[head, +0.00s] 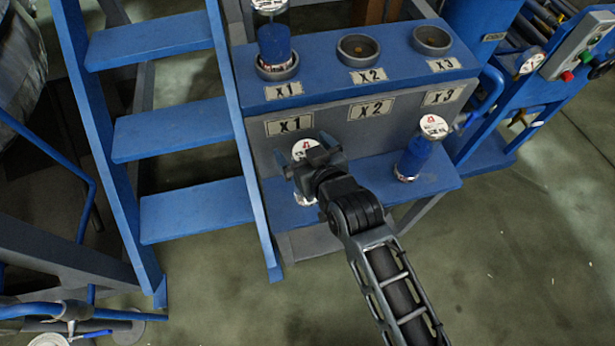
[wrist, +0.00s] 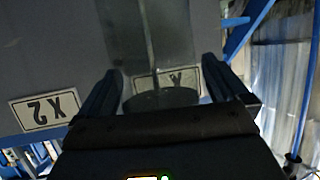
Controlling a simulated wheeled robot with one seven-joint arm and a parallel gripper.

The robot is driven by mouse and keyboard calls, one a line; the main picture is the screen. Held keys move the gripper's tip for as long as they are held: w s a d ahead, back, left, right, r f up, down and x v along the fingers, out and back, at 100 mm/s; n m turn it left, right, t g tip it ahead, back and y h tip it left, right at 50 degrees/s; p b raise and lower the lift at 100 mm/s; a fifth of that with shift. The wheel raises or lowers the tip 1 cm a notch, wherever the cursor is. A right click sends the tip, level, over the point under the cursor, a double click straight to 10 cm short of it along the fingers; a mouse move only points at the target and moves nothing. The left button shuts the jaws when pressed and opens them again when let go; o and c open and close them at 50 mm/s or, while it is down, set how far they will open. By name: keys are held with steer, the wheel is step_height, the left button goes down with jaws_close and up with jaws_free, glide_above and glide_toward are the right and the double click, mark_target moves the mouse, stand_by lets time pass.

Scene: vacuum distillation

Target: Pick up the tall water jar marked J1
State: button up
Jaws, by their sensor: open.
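My gripper (head: 309,161) is open in front of the grey face of the blue stand. A jar with a white, red-marked lid (head: 304,148) stands behind it on the low blue shelf, mostly hidden by my gripper; its base shows below. No J1 mark is readable, so I cannot tell whether this is the tall water jar. In the wrist view, my two fingers (wrist: 160,84) are spread, with a dark rounded shape between them. A see-through grey shape (wrist: 150,35) lies beyond; I cannot tell whether either finger touches the jar.
A jar with blue contents (head: 415,157) stands at the shelf's (head: 440,173) right. Another blue jar (head: 274,44) sits in the X1 holder. The X2 (head: 358,47) and X3 (head: 432,39) holders hold no jar. A blue ladder (head: 180,127) stands close on the left.

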steer(key=shift+c, duration=0.5)
steer(key=c, duration=1.5)
steer(key=shift+r, duration=0.1)
steer(key=shift+c, duration=0.4)
